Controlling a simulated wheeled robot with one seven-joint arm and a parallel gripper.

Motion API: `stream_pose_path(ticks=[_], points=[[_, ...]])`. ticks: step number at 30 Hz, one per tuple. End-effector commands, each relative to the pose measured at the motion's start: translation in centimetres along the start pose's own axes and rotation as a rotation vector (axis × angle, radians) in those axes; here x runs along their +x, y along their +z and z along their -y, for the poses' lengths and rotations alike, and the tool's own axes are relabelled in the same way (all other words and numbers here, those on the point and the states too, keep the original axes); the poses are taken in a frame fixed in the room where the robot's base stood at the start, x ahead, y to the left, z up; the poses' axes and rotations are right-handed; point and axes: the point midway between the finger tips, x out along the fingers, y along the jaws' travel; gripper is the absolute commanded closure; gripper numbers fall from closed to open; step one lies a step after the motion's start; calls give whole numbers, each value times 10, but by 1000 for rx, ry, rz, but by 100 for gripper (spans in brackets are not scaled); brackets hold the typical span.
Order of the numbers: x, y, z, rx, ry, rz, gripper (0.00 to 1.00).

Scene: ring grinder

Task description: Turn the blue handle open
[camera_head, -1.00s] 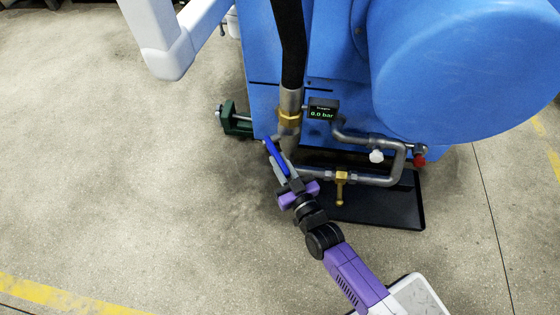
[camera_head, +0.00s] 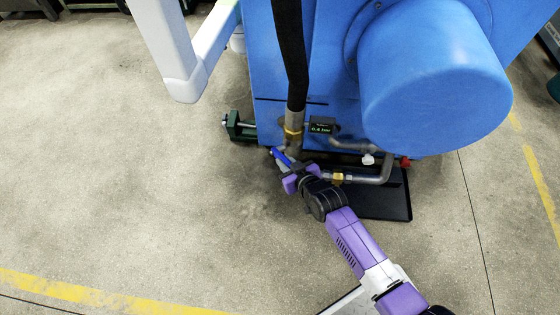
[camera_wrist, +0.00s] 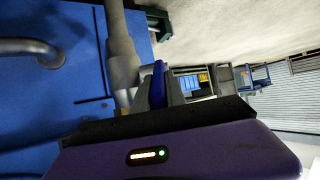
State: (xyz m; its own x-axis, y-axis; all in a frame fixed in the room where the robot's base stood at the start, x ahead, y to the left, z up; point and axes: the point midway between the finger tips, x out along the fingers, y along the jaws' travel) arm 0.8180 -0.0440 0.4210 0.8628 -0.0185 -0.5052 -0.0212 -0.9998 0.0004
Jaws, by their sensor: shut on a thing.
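The blue handle (camera_head: 281,156) shows low on the front of the blue machine, just below the brass fitting (camera_head: 293,133) of the black hose. My purple and black gripper (camera_head: 284,163) is shut on the handle. In the wrist view the handle (camera_wrist: 158,84) stands up beside the grey finger of my gripper (camera_wrist: 165,88), next to the grey pipe (camera_wrist: 122,60). The handle's pivot is hidden behind my gripper and the pipe.
Pipes with a white knob (camera_head: 368,159) and a red knob (camera_head: 405,162) run to the right, above a black tray (camera_head: 385,203). A green clamp (camera_head: 238,128) is to the left. The floor at left is clear.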

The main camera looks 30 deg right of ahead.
Motion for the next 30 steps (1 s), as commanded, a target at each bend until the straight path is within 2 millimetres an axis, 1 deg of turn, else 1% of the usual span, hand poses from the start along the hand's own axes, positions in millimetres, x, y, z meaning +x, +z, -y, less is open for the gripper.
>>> stream_pose_path(ticks=[1,9,15,21,30], points=[[-5,-16,-2,-1,-1,39,100],[-1,-34,-6,3,1,272,100],[5,-41,-6,2,0,415,100],[9,-46,-6,2,0,515,100],[13,-47,-6,0,0,579,100]])
